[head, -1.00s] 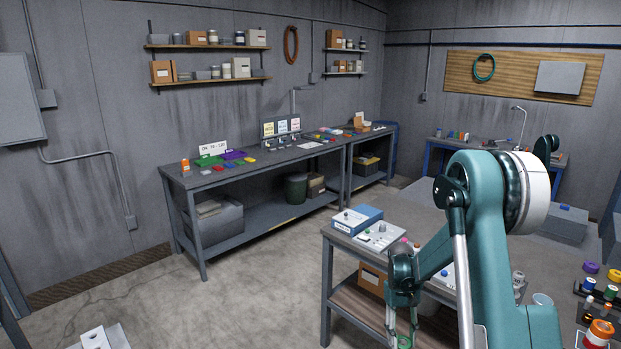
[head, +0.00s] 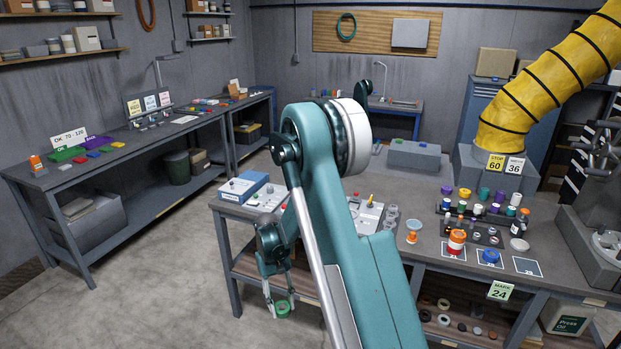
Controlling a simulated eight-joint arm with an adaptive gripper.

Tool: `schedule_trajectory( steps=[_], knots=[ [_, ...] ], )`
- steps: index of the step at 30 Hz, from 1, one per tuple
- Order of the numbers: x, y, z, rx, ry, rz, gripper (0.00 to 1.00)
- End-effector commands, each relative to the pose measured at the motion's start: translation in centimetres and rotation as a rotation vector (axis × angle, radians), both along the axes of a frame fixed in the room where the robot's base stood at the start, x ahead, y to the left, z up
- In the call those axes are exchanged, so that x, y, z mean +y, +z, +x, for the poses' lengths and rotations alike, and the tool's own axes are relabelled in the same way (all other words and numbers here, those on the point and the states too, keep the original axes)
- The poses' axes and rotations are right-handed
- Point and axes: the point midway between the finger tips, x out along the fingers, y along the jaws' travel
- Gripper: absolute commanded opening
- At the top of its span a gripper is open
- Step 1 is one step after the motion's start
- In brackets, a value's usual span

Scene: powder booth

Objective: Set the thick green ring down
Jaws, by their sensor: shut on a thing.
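The thick green ring (head: 283,308) is small in the head view, low and left of centre. My gripper (head: 281,304) points down, with a finger on each side of the ring, and is shut on it.
My arm covers part of the near bench. On the bench are a blue-and-white box (head: 243,186), an orange-and-white jar (head: 456,242), a blue ring (head: 490,257) and racks of coloured caps. A lower shelf (head: 465,318) holds several rings. Floor (head: 160,290) to the left is clear.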

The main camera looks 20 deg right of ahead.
Motion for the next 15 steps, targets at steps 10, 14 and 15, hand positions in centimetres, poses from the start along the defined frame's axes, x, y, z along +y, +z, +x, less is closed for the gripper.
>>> schedule_trajectory(
  steps=[10, 14, 15],
  knots=[
    [-0.2, 0.1, 0.1, 0.000, -0.005, 0.000, 0.19],
    [-0.9, 0.3, 0.3, 0.000, -0.024, 0.001, 0.19],
    [-1.2, 0.4, 0.4, 0.000, -0.034, 0.000, 0.19]
  ],
)
